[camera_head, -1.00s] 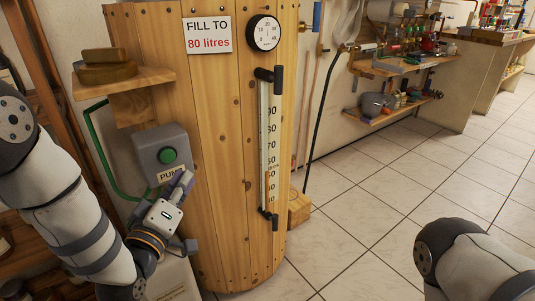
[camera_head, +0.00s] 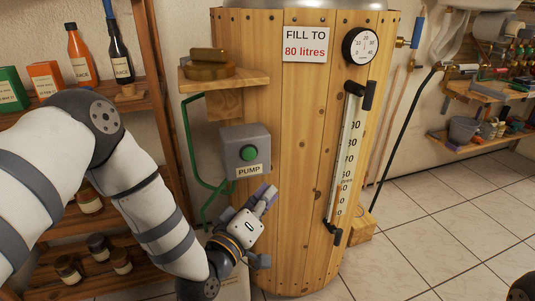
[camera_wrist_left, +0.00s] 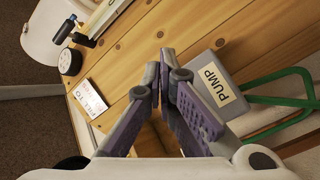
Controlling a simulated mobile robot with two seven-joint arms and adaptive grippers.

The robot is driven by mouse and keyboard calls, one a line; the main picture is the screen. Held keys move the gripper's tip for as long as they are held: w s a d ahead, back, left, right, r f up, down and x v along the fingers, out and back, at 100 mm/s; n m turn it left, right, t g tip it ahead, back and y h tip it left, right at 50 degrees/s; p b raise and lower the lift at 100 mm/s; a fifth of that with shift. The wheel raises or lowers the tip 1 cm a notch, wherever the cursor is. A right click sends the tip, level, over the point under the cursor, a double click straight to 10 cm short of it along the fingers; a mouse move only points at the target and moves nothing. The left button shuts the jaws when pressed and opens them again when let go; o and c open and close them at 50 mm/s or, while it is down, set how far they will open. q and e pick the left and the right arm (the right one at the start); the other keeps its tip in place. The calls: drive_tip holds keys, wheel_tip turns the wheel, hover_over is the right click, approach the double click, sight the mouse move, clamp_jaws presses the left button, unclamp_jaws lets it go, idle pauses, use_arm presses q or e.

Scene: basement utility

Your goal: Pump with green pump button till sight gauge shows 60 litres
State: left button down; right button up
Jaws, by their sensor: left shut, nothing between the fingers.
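The green pump button (camera_head: 249,153) sits on a grey box (camera_head: 236,136) labelled PUMP, fixed to the wooden tank (camera_head: 300,130). The box's label face shows in the left wrist view (camera_wrist_left: 226,72); the button is hidden there. My left gripper (camera_head: 267,194) is shut and empty, just below and right of the box, apart from the button. Its fingertips meet in the left wrist view (camera_wrist_left: 162,66). The sight gauge (camera_head: 348,150) is a tilted-looking tube with a numbered scale on the tank's right side; its level is too small to read surely. My right gripper is out of view.
The sign (camera_head: 305,44) reads FILL TO 80 litres. A round dial (camera_head: 360,46) is beside it. A wooden shelf (camera_head: 232,80) juts out above the pump box, and a green pipe (camera_head: 190,145) runs at its left. Shelves with bottles and jars stand left.

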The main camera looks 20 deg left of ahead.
sight(250, 154)
use_arm(q)
drive_tip(key=shift+s+d+r, duration=0.1)
drive_tip(key=shift+s+r, duration=0.15)
drive_tip(key=shift+r, duration=0.2)
drive_tip(key=shift+s+r, duration=0.2)
drive_tip(key=shift+r, duration=0.25)
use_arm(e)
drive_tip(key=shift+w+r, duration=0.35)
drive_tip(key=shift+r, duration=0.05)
use_arm(q)
drive_tip(key=shift+w+a+b, duration=0.3)
drive_tip(key=shift+w+a, duration=0.55)
drive_tip(key=shift+w, duration=0.4)
drive_tip(key=shift+w+a+b, duration=0.3)
drive_tip(key=shift+w+a, duration=0.5)
drive_tip(key=shift+w, duration=0.4)
drive_tip(key=shift+w+a+b, duration=0.3)
drive_tip(key=shift+w+a, duration=0.55)
drive_tip(key=shift+w, duration=0.4)
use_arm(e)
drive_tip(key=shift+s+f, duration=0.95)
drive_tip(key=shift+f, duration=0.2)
use_arm(q)
drive_tip(key=shift+w+a, duration=0.25)
drive_tip(key=shift+w, duration=0.1)
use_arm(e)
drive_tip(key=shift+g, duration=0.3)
